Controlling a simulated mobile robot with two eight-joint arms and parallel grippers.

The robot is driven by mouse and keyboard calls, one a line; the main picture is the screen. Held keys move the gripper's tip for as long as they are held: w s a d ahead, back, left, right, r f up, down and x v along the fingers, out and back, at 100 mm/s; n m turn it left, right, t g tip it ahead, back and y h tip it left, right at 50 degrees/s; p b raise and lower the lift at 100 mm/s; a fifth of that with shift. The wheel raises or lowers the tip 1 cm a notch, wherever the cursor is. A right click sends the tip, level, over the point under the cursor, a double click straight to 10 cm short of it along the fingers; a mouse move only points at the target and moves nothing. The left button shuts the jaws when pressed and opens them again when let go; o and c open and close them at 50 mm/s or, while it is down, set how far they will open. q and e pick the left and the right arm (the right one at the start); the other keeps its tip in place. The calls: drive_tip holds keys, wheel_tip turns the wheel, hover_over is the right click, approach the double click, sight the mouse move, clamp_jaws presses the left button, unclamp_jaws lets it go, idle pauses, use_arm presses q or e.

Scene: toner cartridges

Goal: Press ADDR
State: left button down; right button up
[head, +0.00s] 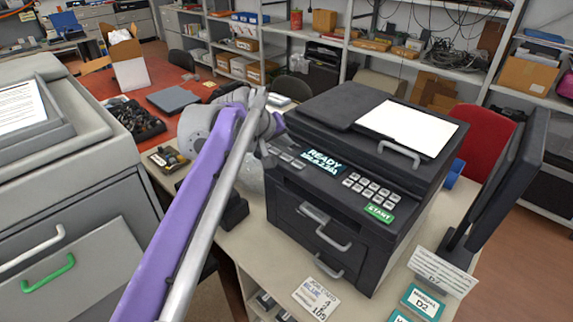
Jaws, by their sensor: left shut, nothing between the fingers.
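A dark printer (335,235) stands on a light table. Its front panel has a lit display (322,162) reading READY with a smaller line under it, a grey keypad (368,187) and a green START key (380,212). Several small grey keys (287,156) sit left of the display; their labels are too small to read, so I cannot tell which is ADDR. My left gripper (266,158) is shut and empty at the panel's left end, close to these keys. I cannot tell whether it touches one. My arm hides the printer's left rear. My right gripper is not in view.
A dark monitor (505,180) stands right of the printer. Labelled cards (423,301) and a white note (316,298) are at the table's front. A large grey machine (70,170) fills the left. A red table (165,115) and shelves are behind.

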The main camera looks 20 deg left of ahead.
use_arm(q)
drive_tip(key=shift+f, duration=0.9)
idle(1.4)
drive_tip(key=shift+f, duration=0.4)
drive_tip(key=shift+f+b, duration=0.4)
idle(0.4)
drive_tip(key=shift+r, duration=0.15)
drive_tip(key=shift+w+r+p, duration=0.1)
drive_tip(key=shift+r+p, duration=0.6)
